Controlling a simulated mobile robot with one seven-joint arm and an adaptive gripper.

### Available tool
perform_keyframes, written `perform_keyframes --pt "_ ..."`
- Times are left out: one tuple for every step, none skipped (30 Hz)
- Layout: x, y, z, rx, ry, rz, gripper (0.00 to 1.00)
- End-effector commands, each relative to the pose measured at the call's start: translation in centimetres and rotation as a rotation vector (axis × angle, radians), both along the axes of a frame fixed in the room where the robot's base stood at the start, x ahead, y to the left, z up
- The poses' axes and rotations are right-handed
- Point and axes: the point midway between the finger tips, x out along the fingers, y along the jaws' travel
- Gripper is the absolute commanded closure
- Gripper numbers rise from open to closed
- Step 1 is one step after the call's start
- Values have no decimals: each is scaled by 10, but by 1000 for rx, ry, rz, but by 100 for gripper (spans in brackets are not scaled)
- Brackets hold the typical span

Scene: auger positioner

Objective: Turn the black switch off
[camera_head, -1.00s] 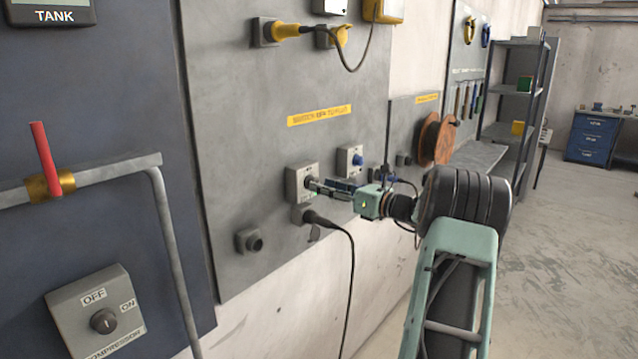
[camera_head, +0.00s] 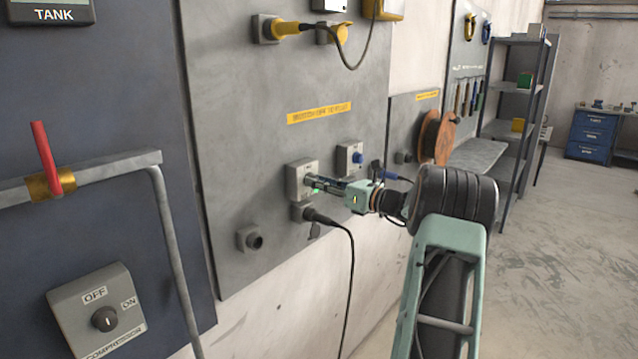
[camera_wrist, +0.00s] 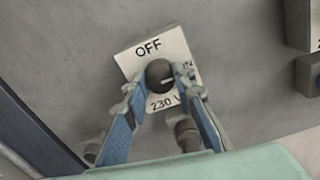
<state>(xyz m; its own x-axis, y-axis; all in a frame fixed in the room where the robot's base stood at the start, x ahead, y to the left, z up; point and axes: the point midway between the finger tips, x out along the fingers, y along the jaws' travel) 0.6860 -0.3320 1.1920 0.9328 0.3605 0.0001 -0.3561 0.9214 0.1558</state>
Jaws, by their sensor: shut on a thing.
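In the head view my gripper (camera_head: 313,183) reaches from the right to the front of the grey switch box (camera_head: 296,186). The fingers hide most of the knob there.
A blue-knob switch box (camera_head: 349,158) sits just right of the black one. A black plug (camera_head: 318,217) with a hanging cable is below. A separate compressor switch (camera_head: 103,319) is at the lower left, near a pipe with a red lever (camera_head: 46,160).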

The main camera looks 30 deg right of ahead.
Motion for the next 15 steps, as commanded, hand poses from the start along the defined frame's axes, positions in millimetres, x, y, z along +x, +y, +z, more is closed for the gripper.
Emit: perform_keyframes --pt "0 0 0 -3 -1 0 100" --pt "0 0 0 -5 -2 0 100" --pt "0 0 -1 -9 -4 0 100" --pt "0 0 -1 -14 -5 0 100" --pt "0 0 -1 -20 -7 -1 100" --pt "0 0 -2 -30 -10 -1 100" --pt "0 0 -2 -41 -14 -1 100" --pt "0 0 -2 -52 -19 -1 100" --pt "0 -1 -3 -69 -24 -2 100" --pt "0 -1 -3 -85 -30 -2 100" --pt "0 -1 -3 -103 -36 -3 100" --pt "-1 -1 -4 -127 -44 -2 100" --pt "-1 -1 -4 -148 -52 -2 100" --pt "-1 -1 -4 -169 -59 -2 100" --pt "-1 -1 -5 -200 -70 -2 100"
